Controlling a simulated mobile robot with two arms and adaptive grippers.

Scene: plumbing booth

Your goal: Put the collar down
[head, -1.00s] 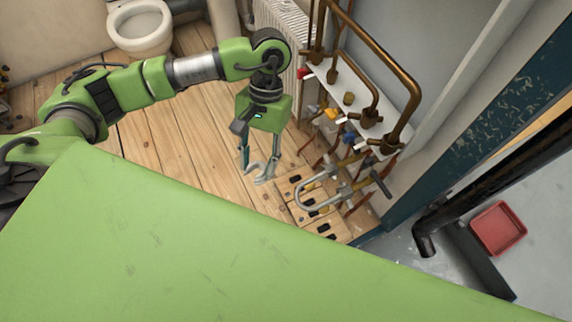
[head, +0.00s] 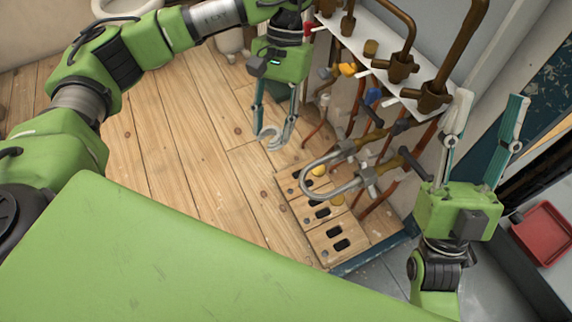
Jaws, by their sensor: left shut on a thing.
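My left gripper (head: 275,127) hangs fingers down above the plank floor, in the upper middle of the head view. It is shut on a small grey curved piece, which looks like the collar (head: 271,137), at its fingertips. The fingers partly hide the collar, and I cannot tell whether it touches the floor. My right gripper (head: 490,98) is at the right with its fingers pointing up and spread wide. It is empty, in front of the pipework.
A wooden board (head: 312,237) with dark slots lies right of the collar. A grey U-shaped pipe (head: 318,190) juts out above it. Copper pipes (head: 396,68) and a white shelf (head: 352,45) stand behind. A red tray (head: 545,232) is far right. Planks (head: 190,155) left are clear.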

